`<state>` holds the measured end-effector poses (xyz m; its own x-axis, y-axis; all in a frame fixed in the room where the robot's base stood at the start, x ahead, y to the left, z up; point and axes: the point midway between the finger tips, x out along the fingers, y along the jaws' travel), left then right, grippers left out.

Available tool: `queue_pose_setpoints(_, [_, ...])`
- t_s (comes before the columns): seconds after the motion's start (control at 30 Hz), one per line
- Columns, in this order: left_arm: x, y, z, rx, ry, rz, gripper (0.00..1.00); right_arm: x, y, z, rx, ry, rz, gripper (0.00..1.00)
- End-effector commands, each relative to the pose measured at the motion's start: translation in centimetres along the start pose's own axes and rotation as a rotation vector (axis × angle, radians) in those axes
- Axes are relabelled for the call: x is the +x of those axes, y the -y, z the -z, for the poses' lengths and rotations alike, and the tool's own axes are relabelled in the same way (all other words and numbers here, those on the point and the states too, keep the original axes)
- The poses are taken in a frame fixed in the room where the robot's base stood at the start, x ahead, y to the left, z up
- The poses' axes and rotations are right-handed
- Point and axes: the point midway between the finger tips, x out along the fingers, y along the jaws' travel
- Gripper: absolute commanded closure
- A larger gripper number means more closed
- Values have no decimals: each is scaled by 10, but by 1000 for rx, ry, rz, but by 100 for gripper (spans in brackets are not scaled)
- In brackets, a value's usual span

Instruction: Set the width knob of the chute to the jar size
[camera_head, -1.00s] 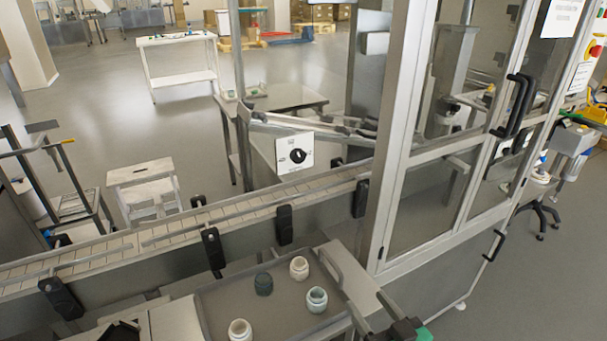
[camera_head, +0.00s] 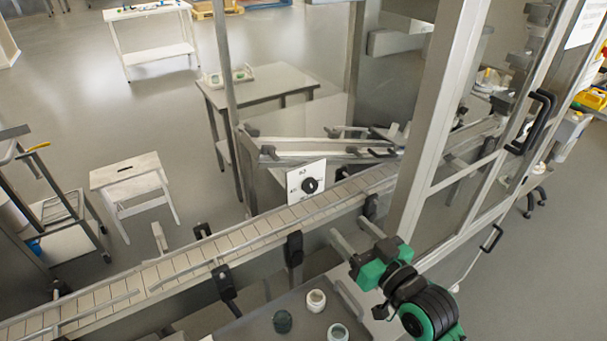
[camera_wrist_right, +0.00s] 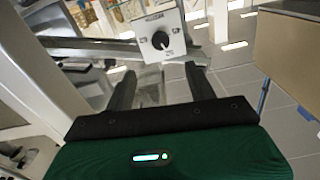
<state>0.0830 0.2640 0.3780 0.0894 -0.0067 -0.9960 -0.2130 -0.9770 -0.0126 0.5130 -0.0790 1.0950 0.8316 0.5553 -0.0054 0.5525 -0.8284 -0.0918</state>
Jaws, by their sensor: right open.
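The width knob (camera_head: 310,185) is a black round knob on a white plate (camera_head: 293,182) with small markings, fixed to the chute (camera_head: 320,150) beyond the conveyor. In the right wrist view the knob (camera_wrist_right: 160,40) is ahead of the fingers, its light pointer turned toward the lower right. My right gripper (camera_head: 350,230) is open and empty, on the near side of the conveyor, apart from the knob. Its two fingers also show in the wrist view (camera_wrist_right: 159,70).
The conveyor (camera_head: 220,240) with its guide rails and black brackets lies between my right gripper and the knob plate. A metal frame post (camera_head: 437,120) of the glazed enclosure stands to the right. A steel table (camera_head: 265,85) and white stool (camera_head: 130,170) are behind.

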Motion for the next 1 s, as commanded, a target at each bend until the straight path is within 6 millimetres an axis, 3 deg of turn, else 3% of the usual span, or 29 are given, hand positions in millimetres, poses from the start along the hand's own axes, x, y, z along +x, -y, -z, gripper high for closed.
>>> queue_pose_setpoints(0.17, [-5,0,-1,0,3,-1,66,13,0,2,2,-1,0,44])
queue_pose_setpoints(0.7, [-33,0,2,0,2,0,66,114,0,3,0,0,0,44])
queue_pose_setpoints(1.0, [-38,0,3,0,2,-1,66,137,0,1,0,0,1,44])
